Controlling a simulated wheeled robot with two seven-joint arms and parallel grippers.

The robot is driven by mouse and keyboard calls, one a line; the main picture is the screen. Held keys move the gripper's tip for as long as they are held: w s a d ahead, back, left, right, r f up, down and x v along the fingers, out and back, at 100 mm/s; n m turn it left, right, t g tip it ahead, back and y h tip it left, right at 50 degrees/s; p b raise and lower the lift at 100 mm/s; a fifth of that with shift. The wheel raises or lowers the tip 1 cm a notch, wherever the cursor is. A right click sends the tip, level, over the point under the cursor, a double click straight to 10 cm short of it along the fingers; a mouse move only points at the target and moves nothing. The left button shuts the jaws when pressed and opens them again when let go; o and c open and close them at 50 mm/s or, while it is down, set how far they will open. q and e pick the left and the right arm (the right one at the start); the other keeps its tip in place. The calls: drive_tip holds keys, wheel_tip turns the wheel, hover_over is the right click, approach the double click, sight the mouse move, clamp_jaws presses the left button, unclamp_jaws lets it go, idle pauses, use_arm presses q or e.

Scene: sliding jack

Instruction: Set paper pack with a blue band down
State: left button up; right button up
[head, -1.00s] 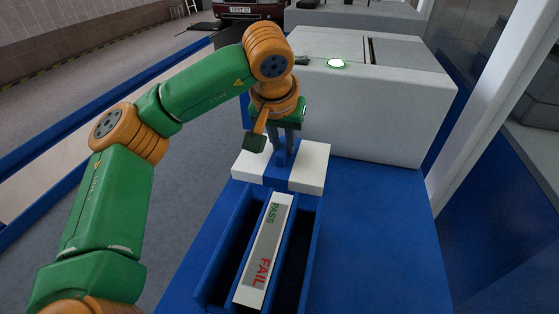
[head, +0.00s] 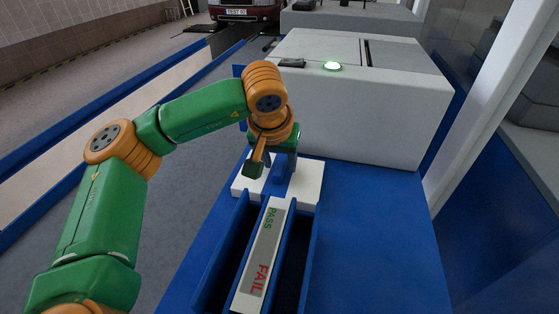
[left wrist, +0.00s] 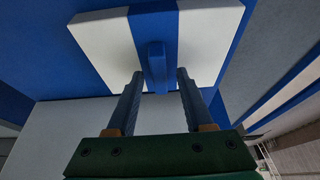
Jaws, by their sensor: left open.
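The paper pack (head: 308,180) is a white block with a blue band across its middle and an upright blue tab on the band. It is at the far end of the blue divided tray (head: 319,230); whether it touches the tray is hard to tell. My left gripper (head: 279,160) is open above the pack. In the left wrist view the pack (left wrist: 207,32) lies beyond my left gripper (left wrist: 158,82), whose fingers stand on either side of the blue tab (left wrist: 156,66), with gaps showing. My right gripper is not in view.
A sign strip (head: 263,255) reading PASS and FAIL lies along the tray's middle. The blue tabletop (head: 370,230) right of the tray is clear.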

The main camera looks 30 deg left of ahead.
use_arm(q)
drive_tip(key=v, duration=1.2)
drive_tip(key=shift+s, duration=0.1)
